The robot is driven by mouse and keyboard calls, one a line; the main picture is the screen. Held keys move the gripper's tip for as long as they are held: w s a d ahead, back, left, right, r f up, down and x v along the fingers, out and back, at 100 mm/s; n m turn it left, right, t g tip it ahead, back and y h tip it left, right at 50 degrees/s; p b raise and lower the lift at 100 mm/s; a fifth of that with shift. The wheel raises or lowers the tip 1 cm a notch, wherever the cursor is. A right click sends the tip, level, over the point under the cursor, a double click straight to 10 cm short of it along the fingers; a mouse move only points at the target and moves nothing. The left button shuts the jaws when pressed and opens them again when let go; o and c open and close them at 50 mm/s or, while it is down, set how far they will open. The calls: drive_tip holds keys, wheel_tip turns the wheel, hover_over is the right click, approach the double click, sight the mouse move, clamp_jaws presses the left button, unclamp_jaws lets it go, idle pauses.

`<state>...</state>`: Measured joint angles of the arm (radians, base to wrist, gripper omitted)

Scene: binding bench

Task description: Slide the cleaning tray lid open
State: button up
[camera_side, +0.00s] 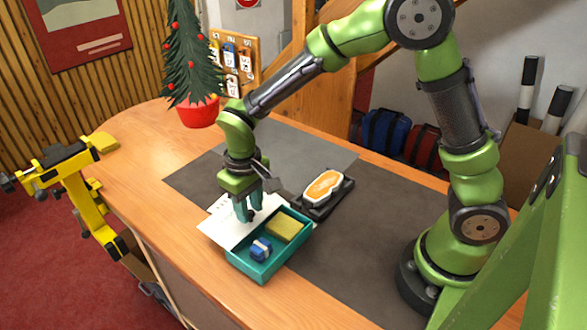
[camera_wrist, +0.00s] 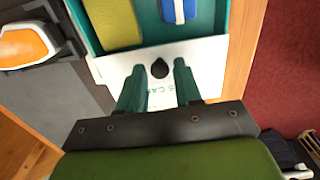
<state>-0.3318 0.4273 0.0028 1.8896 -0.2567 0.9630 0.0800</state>
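The teal cleaning tray (camera_side: 262,277) sits on the bench near its front edge, and its rim also shows in the wrist view (camera_wrist: 150,30). Its white lid (camera_wrist: 205,75) is slid out to the left in the side view (camera_side: 213,231), leaving much of the tray uncovered. A yellow sponge (camera_side: 285,228) and a blue-and-white item (camera_side: 261,249) lie inside. A dark knob (camera_wrist: 160,69) stands on the lid. My gripper (camera_wrist: 159,68) is open, its teal fingers on either side of the knob with visible gaps. In the side view my gripper (camera_side: 247,214) is low over the lid.
A dark holder (camera_side: 346,192) with an orange-and-white item (camera_side: 323,186) stands just behind the tray. A potted tree (camera_side: 198,111) is at the back left and a yellow clamp-like stand (camera_side: 92,205) at the left edge. The grey mat (camera_side: 390,230) right of the tray is mostly clear.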

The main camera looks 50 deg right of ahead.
wheel_tip(320, 180, up, 9)
drive_tip(key=shift+r, duration=0.15)
idle(0.8)
drive_tip(key=s+d+r+m+t+y, duration=0.15)
drive_tip(key=s+d+r+t, duration=0.25)
drive_tip(key=s+d+r, duration=0.45)
drive_tip(key=shift+s+d+m+t+y, duration=0.1)
drive_tip(key=shift+s+d+m+t, duration=0.1)
drive_tip(key=shift+s+m+t, duration=0.55)
drive_tip(key=shift+s+d+m+t+y, duration=0.1)
drive_tip(key=shift+s+d+t, duration=0.2)
drive_tip(key=shift+s, duration=0.85)
drive_tip(key=shift+s+d+m+t+y, duration=0.15)
drive_tip(key=shift+s+m+t, duration=0.35)
drive_tip(key=shift+s, duration=0.45)
